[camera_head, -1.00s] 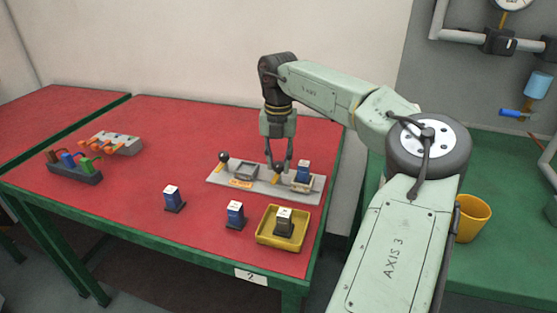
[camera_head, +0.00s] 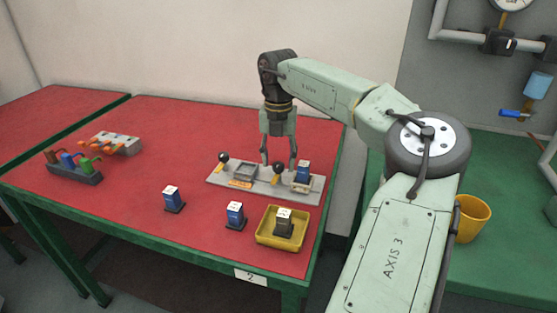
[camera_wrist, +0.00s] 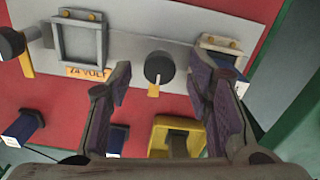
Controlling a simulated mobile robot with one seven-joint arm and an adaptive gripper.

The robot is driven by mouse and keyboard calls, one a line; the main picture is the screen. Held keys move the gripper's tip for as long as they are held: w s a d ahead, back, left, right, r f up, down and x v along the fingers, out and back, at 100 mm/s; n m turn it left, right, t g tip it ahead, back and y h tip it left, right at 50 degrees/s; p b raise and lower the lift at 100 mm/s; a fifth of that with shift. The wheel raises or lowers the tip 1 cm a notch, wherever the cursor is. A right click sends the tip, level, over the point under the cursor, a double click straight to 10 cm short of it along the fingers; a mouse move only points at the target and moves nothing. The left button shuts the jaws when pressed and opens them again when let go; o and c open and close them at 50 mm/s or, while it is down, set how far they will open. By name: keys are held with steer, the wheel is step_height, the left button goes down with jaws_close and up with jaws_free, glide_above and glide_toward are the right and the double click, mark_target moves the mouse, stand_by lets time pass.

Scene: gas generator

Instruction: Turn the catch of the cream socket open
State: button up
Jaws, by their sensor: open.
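The grey plate (camera_head: 215,183) carries two sockets. The right socket, which looks cream (camera_head: 301,188), holds a blue block with a white top (camera_head: 303,171); its frame also shows in the wrist view (camera_wrist: 211,41). The catch beside it has a black round knob (camera_head: 277,167) and an orange-yellow pointer, which points toward the plate's near edge in the wrist view (camera_wrist: 153,90). My gripper (camera_head: 279,163) is open above this knob. In the wrist view its fingers stand apart on both sides of the knob, with visible gaps.
The left, dark grey socket (camera_head: 244,165) is empty, with its own black-knobbed catch (camera_head: 223,158) and a "24 VOLT" label (camera_wrist: 87,72). Blue blocks (camera_head: 172,197) (camera_head: 235,213) stand in front. A yellow tray (camera_head: 262,240) holds a dark block. The red table's middle is clear.

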mark_target(279, 164)
step_height(279, 164, up, 11)
steer(key=shift+r, duration=0.15)
stand_by(0.4)
